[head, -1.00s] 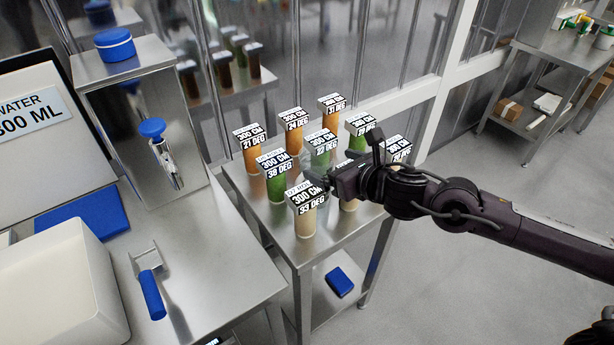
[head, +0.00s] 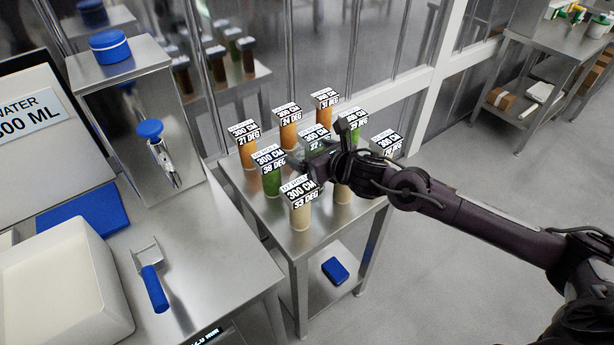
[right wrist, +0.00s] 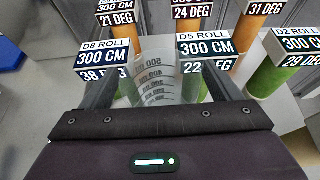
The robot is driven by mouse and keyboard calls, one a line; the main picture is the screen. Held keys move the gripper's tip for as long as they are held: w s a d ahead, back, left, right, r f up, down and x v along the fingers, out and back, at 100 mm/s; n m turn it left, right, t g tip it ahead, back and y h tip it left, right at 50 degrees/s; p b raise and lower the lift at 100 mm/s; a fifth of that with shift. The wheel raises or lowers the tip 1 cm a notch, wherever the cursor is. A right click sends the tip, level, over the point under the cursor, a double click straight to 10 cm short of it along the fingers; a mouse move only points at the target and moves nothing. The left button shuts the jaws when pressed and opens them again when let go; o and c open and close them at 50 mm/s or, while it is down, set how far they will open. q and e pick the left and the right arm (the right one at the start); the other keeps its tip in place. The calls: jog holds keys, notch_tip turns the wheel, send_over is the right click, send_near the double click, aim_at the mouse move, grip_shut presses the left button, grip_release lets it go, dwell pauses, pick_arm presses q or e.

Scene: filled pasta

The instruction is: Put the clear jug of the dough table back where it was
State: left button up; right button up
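The clear jug (right wrist: 156,82), with dark measuring marks, is upright in the right wrist view between the fingers of my right gripper (right wrist: 160,80). The fingers look closed about its sides, though the contact is hard to see. In the head view my right gripper (head: 318,158) is among the labelled jars at the small steel table (head: 330,232), and the jug hardly shows there. The jug's base is hidden. My left gripper is not in view.
Several jars, such as the pale one (head: 301,214), stand close around the gripper. At left, a steel worktop (head: 205,265) bears a white tub (head: 60,285), a blue-handled scraper (head: 153,285) and a steel dispenser (head: 125,80). The worktop's right part is clear.

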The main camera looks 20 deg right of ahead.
jog(key=shift+r, duration=0.1)
jog(key=c, duration=1.3)
